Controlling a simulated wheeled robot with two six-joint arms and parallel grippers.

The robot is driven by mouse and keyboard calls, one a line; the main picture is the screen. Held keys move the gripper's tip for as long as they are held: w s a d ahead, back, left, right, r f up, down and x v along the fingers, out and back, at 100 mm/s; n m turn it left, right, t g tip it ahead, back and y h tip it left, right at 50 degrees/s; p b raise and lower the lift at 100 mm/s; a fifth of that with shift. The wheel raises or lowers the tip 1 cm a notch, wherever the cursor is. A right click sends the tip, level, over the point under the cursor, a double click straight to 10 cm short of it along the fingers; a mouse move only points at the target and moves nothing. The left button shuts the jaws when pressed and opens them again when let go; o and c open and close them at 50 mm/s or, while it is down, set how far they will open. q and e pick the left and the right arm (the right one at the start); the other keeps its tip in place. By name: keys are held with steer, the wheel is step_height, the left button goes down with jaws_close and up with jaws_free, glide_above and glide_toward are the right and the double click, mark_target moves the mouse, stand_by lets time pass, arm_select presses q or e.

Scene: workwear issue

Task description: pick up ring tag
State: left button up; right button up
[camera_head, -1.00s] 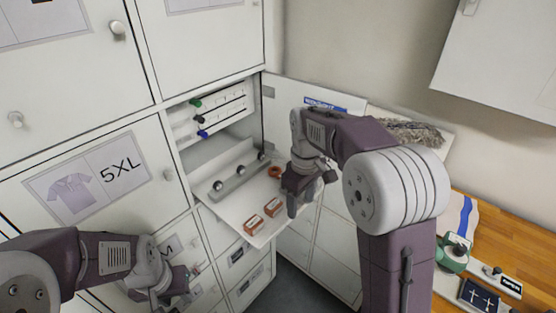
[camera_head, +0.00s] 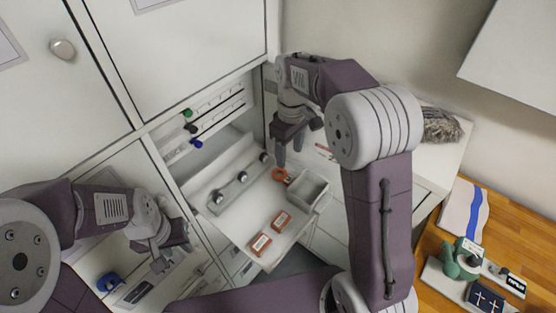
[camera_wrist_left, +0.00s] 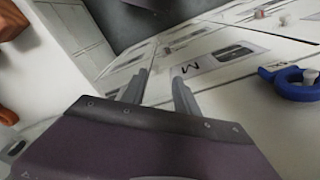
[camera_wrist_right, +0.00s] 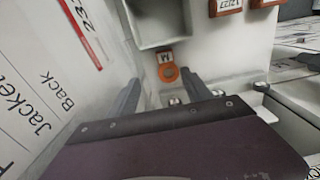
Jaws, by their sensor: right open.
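An orange ring tag (camera_head: 279,174) lies on the white fold-out shelf (camera_head: 238,215), beside a small open bin. In the right wrist view the orange ring tag (camera_wrist_right: 168,72) shows a label with "M", between and beyond the fingertips. My right gripper (camera_head: 290,155) is open and empty, apart from the tag. A blue ring-shaped tag (camera_head: 109,282) is at the lower left, on the locker front; it also shows in the left wrist view (camera_wrist_left: 290,84), its label partly legible. My left gripper (camera_head: 172,257) is open and empty in front of the lockers, to the right of the blue tag.
The white bin (camera_head: 309,189) is empty. A wooden bench (camera_head: 440,250) is at right.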

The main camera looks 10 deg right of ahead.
mark_target(288, 178)
steer(key=s+f, duration=0.1)
steer(key=s+p, duration=0.1)
steer(key=s, duration=0.1)
steer(key=shift+s+f, duration=0.1)
steer(key=shift+f, duration=0.65)
steer(key=shift+w+f, duration=0.7)
steer(key=shift+w, duration=0.05)
steer(key=f, duration=0.1)
steer(key=f+p, duration=0.2)
steer(key=f, duration=0.1)
steer(key=shift+a, duration=0.3)
arm_select(q)
steer(key=s+r, duration=0.2)
steer(key=r, duration=0.1)
steer(key=shift+s+r, duration=0.1)
steer(key=shift+r, duration=0.05)
arm_select(e)
steer(key=shift+s+f, duration=0.1)
steer(key=shift+f, duration=0.1)
steer(key=shift+w, duration=0.2)
steer(key=c, duration=0.9)
jaws_close()
steer(key=shift+s, duration=0.1)
